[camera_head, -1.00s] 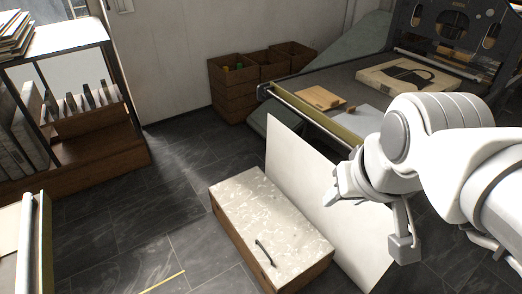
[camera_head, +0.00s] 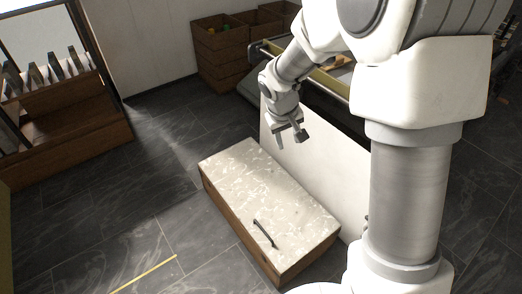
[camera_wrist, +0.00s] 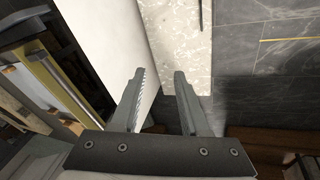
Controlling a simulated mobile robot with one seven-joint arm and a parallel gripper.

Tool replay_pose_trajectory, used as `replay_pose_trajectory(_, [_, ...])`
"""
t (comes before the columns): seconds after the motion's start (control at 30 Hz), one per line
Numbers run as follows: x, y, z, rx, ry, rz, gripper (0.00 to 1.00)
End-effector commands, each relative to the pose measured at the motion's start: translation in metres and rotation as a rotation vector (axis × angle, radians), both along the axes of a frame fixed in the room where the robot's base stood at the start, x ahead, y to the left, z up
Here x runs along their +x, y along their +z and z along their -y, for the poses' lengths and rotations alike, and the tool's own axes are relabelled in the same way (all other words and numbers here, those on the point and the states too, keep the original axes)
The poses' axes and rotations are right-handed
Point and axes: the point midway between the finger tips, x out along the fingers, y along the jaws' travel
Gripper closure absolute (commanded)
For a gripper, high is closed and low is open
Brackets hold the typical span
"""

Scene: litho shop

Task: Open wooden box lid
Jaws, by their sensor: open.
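The wooden box (camera_head: 228,207) stands on the floor with brown sides and a pale speckled lid (camera_head: 262,185). The lid lies flat and closed. A dark bar handle (camera_head: 265,233) is on the lid near its front end. My gripper (camera_head: 291,139) is open and empty, above and beyond the box's far end, well away from the handle. In the wrist view my gripper's fingers (camera_wrist: 160,85) are spread apart, with the lid (camera_wrist: 185,45) beyond them. Only a small piece of the handle (camera_wrist: 199,14) shows there, at the top edge.
A white panel (camera_head: 315,170) leans upright along the box's right side. Behind it is a press bed with a yellowish rail (camera_head: 320,82). Wooden crates (camera_head: 222,50) stand at the back wall and a wooden shelf unit (camera_head: 75,125) at the left.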

Motion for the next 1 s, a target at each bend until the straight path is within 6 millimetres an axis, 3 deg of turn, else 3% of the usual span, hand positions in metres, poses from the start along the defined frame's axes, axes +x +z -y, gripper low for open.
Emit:
replay_pose_trajectory(0.03, [0.007, -0.036, -0.006, -0.009, 0.02, -0.022, 0.55])
replay_pose_trajectory(0.3, [0.031, -0.178, -0.04, -0.037, 0.124, -0.092, 0.55])
replay_pose_trajectory(0.5, [0.028, -0.289, -0.063, -0.043, 0.202, -0.148, 0.55])
replay_pose_trajectory(0.6, [0.022, -0.336, -0.072, -0.041, 0.233, -0.171, 0.55])
replay_pose_trajectory(0.7, [0.014, -0.371, -0.078, -0.04, 0.258, -0.19, 0.55])
replay_pose_trajectory(0.8, [0.009, -0.393, -0.082, -0.038, 0.272, -0.202, 0.55])
replay_pose_trajectory(1.0, [0.006, -0.414, -0.083, -0.036, 0.281, -0.21, 0.55])
